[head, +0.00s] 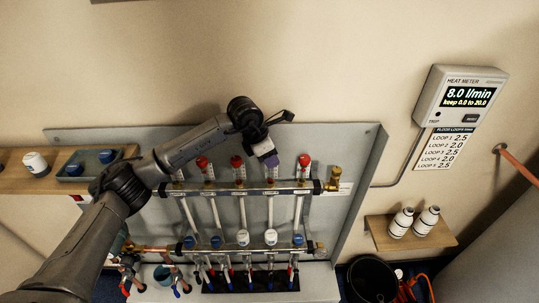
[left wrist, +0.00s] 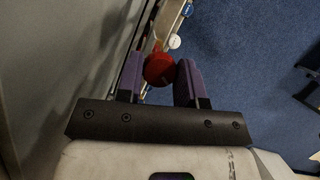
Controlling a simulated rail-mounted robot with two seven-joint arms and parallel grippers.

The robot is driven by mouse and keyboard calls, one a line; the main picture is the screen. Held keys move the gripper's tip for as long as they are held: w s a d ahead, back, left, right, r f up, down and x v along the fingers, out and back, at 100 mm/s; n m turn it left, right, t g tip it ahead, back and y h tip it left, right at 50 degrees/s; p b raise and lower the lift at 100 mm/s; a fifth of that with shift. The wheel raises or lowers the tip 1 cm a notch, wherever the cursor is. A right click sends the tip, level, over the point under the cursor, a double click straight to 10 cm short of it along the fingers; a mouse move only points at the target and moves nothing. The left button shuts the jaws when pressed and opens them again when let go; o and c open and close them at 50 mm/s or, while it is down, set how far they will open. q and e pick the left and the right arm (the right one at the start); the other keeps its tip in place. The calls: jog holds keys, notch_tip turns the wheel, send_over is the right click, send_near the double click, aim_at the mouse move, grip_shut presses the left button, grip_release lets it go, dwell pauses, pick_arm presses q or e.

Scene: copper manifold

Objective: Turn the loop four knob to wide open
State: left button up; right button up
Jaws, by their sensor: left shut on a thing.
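The copper manifold (head: 240,188) is mounted on a grey panel, with a row of red knobs along its upper bar. Red knobs show at the left (head: 202,162), the middle (head: 236,162) and the right (head: 304,160). My left gripper (head: 270,160) is at the upper bar between the middle and right ones, hiding the knob there, which by its place looks like loop four. In the left wrist view a round red knob (left wrist: 159,69) sits between the purple fingers of my left gripper (left wrist: 160,80), which is shut on it. The knob's turn angle cannot be read. My right gripper is out of view.
A heat meter (head: 460,97) on the wall reads 8.0 l/min, above a loop list (head: 447,148). Blue and white caps line the lower bar (head: 243,238). A small shelf (head: 411,233) with two white bottles and a black bucket (head: 372,281) stand at the right.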

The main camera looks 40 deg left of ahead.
pick_arm(q)
jog(key=o, duration=0.9)
jog(key=p+v, duration=0.2)
jog(key=v, duration=1.2)
jog(key=shift+s+f, duration=0.1)
